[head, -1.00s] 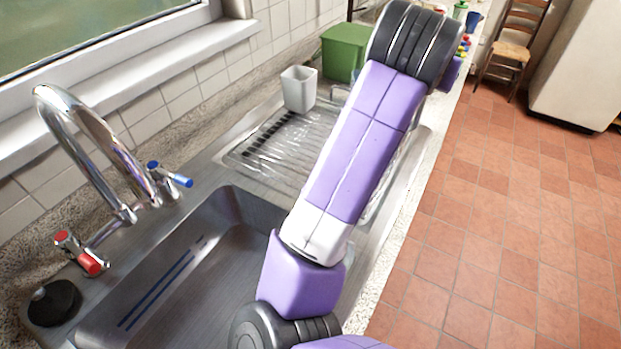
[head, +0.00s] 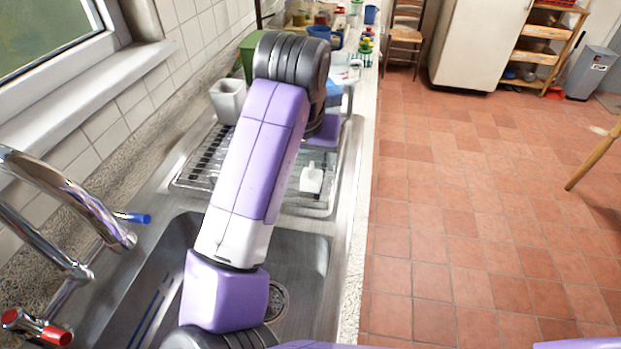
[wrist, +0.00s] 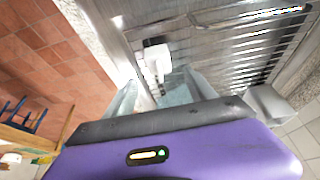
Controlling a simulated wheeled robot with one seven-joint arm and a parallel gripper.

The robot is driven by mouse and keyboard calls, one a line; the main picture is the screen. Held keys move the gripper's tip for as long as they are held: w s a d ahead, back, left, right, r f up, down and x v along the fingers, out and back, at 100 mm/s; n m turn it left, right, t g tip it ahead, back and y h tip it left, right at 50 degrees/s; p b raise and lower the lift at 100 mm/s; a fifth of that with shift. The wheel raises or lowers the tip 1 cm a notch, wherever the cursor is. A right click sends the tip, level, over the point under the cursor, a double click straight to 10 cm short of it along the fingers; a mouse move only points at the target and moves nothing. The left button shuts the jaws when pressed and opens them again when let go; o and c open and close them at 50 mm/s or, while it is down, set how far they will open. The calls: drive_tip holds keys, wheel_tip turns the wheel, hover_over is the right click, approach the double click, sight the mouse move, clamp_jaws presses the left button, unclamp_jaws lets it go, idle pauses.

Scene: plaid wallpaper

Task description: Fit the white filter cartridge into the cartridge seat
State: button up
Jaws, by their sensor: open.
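A small white piece (head: 312,179), which looks like the filter cartridge, lies at the right side of the ribbed metal drainboard in the head view. In the wrist view the white cartridge (wrist: 157,58) shows a blocky end and a narrower part pointing toward my gripper. My gripper (wrist: 160,84) is open, with its pale fingers on either side of the line to the cartridge. I cannot tell how far the fingertips are from it. In the head view my arm hides the fingers. I cannot make out the cartridge seat for certain in either view.
A whitish square cup (head: 228,101) stands at the back left of the drainboard (head: 196,170), near a green box (head: 250,52). The sink basin (head: 300,262) and tap (head: 75,200) are nearer. Bottles and a blue bowl (head: 319,32) crowd the far counter. The tiled floor at right is open.

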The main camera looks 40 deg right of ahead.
sight(311, 165)
drive_tip(key=shift+x, duration=1.85)
clamp_jaws()
drive_tip(key=shift+r, duration=0.1)
